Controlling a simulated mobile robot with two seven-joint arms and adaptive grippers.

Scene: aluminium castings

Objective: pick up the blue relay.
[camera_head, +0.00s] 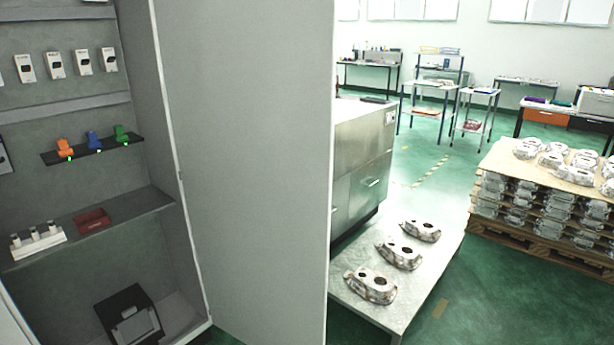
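The blue relay (94,140) stands on a narrow dark ledge (75,155) inside an open grey cabinet at the left. An orange relay (65,147) stands to its left and a green relay (122,133) to its right, with small gaps between them. A small green light shows at the foot of each. Neither of my grippers shows in the head view.
The open cabinet door (245,170) fills the middle of the view. Below the ledge, a shelf holds a white rack (37,243) and a red tray (93,220). A dark box (130,318) sits at the bottom. Castings (399,254) lie on a low table at the right.

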